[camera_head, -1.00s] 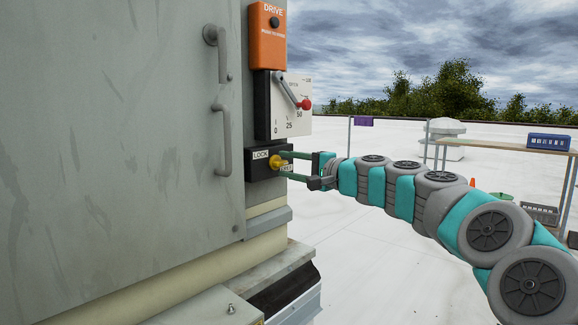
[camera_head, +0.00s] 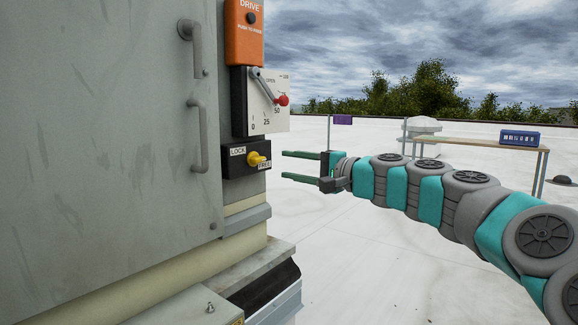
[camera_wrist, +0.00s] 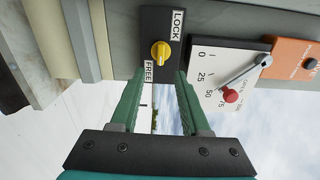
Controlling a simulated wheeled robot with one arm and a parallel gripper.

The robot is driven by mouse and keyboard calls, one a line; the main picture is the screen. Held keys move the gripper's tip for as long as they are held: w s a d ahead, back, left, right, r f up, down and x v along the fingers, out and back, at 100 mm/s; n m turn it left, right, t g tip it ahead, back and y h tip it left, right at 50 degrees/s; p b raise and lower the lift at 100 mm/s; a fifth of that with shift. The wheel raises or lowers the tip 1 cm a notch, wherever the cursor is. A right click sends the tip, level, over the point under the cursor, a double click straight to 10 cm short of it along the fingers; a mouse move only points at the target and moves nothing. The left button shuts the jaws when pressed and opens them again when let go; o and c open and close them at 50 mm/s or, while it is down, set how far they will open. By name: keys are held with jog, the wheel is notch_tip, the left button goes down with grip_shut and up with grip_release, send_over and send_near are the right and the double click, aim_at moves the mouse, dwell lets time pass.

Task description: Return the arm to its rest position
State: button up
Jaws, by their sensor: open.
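My gripper (camera_head: 302,167) is open and empty in the head view, its two green fingers pointing left at the cooler's control panel. A gap shows between the fingertips and the yellow knob (camera_head: 257,159) on the black LOCK/FREE box (camera_head: 236,158). My arm stretches from the lower right to the gripper. In the wrist view my gripper (camera_wrist: 161,80) shows its fingers apart, with the yellow knob (camera_wrist: 160,51) beyond them between the LOCK and FREE labels.
The grey cooler cabinet (camera_head: 110,150) with handles fills the left. Above the knob are a lever with a red ball (camera_head: 282,100) on a scale and an orange DRIVE box (camera_head: 244,35). A table (camera_head: 480,145) with a blue crate (camera_head: 519,137) stands at the back right. Open white roof lies between.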

jog(key=s+a+f+n+g+h, duration=0.2)
jog(key=s+a+f+n+g, duration=0.15)
jog(key=s+f, duration=0.55)
jog(key=s+a+f+n+g+h, duration=0.2)
jog(key=s+a+f+n+g, duration=0.15)
jog(key=s+f, duration=0.65)
jog(key=s+d+f+g+h, duration=0.2)
jog(key=s+d+f, duration=0.4)
jog(key=s, duration=0.3)
jog(key=s+d+f+g+h, duration=0.2)
jog(key=s+d+f+h, duration=0.2)
jog(key=s, duration=0.5)
jog(key=s+d+f+n+g+h, duration=0.1)
jog(key=s+d+f+h, duration=0.3)
jog(key=s+d+f, duration=0.5)
jog(key=shift+s+d+g, duration=0.35)
jog(key=shift+d+g, duration=0.05)
jog(key=shift+d, duration=0.45)
jog(key=shift+c, duration=0.2)
